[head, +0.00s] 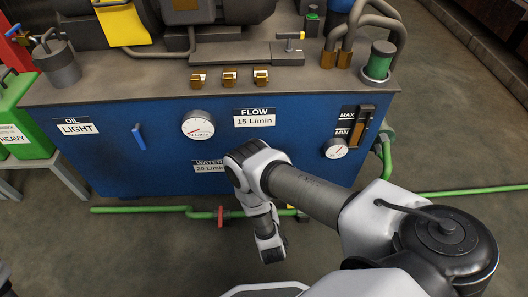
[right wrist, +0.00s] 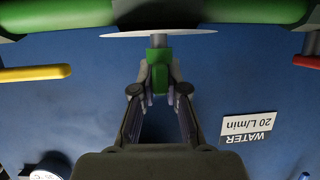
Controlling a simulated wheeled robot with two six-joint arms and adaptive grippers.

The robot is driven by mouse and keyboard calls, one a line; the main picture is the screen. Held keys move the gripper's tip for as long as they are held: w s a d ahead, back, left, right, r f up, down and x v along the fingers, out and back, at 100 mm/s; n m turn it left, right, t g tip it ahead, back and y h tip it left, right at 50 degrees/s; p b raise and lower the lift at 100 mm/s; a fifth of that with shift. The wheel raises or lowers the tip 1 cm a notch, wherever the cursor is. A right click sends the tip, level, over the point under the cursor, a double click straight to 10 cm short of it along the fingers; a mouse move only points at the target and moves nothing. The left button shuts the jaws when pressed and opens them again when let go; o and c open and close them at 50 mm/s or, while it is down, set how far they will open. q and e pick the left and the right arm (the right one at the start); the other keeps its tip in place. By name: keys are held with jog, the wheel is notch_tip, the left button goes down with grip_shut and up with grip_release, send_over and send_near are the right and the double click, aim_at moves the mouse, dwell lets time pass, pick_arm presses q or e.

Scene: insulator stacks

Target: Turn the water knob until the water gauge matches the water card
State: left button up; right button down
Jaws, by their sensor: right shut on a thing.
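The water card (head: 211,166), reading 20 L/min, is on the blue panel, partly behind my right arm in the head view. It shows upside down in the right wrist view (right wrist: 249,126). My right gripper (right wrist: 159,83) is shut on a green knob (right wrist: 159,79), which I take as the water knob. A thin white disc (right wrist: 158,33) beside the knob is seen edge-on, so no reading shows; I cannot tell whether it is the water gauge. In the head view my right arm hides the knob and the gripper's fingers. My left gripper is not in view.
A green pipe (head: 150,209) runs low along the panel, with a red lever (head: 220,215) and a yellow lever (right wrist: 35,73) on either side of the knob. A dial (head: 197,127) sits beside the flow card (head: 254,118). Another dial (head: 335,148) is at right.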

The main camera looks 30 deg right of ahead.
jog(key=shift+n+t+y+p, duration=0.5)
jog(key=shift+n+y+p, duration=0.1)
jog(key=shift+n+y, duration=0.9)
jog(key=shift+a, duration=0.1)
jog(key=c, duration=1.2)
grip_release()
jog(key=v, duration=0.7)
jog(key=shift+s, duration=0.25)
jog(key=shift+w, duration=0.1)
